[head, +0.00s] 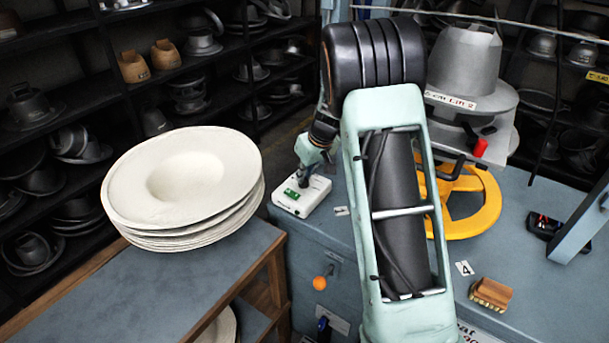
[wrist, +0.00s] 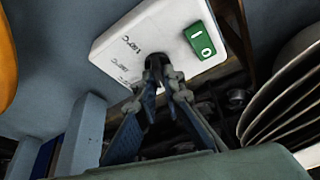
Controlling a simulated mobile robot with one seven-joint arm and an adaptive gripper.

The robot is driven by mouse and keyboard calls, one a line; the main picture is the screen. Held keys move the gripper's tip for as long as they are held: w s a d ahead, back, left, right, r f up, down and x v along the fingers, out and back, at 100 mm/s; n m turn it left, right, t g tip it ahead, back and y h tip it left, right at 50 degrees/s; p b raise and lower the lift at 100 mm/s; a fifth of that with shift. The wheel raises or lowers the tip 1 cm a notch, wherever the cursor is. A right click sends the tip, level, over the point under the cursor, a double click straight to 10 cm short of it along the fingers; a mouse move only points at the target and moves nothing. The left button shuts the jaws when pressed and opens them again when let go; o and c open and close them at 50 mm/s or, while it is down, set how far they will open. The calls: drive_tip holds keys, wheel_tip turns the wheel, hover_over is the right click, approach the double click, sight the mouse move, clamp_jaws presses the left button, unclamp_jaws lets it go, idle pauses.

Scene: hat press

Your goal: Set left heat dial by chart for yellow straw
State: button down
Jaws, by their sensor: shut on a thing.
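The left heat control is a white box (head: 302,196) on the blue-grey bench, left of my arm. In the wrist view the box (wrist: 150,30) shows a green I/O switch (wrist: 199,40) and several temperature marks along one edge, only partly readable. My gripper (wrist: 163,75) is shut on the small dark dial (wrist: 155,61) on the box's face. The fingertips hide most of the dial, so its pointer setting cannot be read. In the head view my gripper (head: 308,176) reaches down onto the box. I cannot make out a heat chart.
A stack of cream hat bodies (head: 180,178) stands on the left table. A grey press head (head: 465,70) and a yellow handwheel (head: 470,200) stand behind my arm at right. A wooden brush (head: 491,293) and a dark device (head: 543,224) lie on the bench.

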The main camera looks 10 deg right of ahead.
drive_tip(key=m, duration=0.1)
drive_tip(key=m+h+p, duration=0.1)
drive_tip(key=m, duration=0.1)
drive_tip(key=shift+a+r+m, duration=0.1)
drive_tip(key=shift+r+m, duration=0.05)
drive_tip(key=shift+m, duration=0.15)
drive_tip(key=m+h+p, duration=0.2)
drive_tip(key=m+p, duration=0.1)
drive_tip(key=m, duration=0.1)
drive_tip(key=shift+a+p, duration=0.1)
drive_tip(key=shift+p, duration=0.2)
drive_tip(key=m+h+p, duration=0.1)
drive_tip(key=m, duration=0.2)
drive_tip(key=m+h+p, duration=0.1)
drive_tip(key=m, duration=0.2)
drive_tip(key=shift+g, duration=0.4)
drive_tip(key=c, duration=2)
unclamp_jaws()
drive_tip(key=shift+c, duration=0.2)
drive_tip(key=v, duration=1.1)
drive_tip(key=shift+r, duration=0.3)
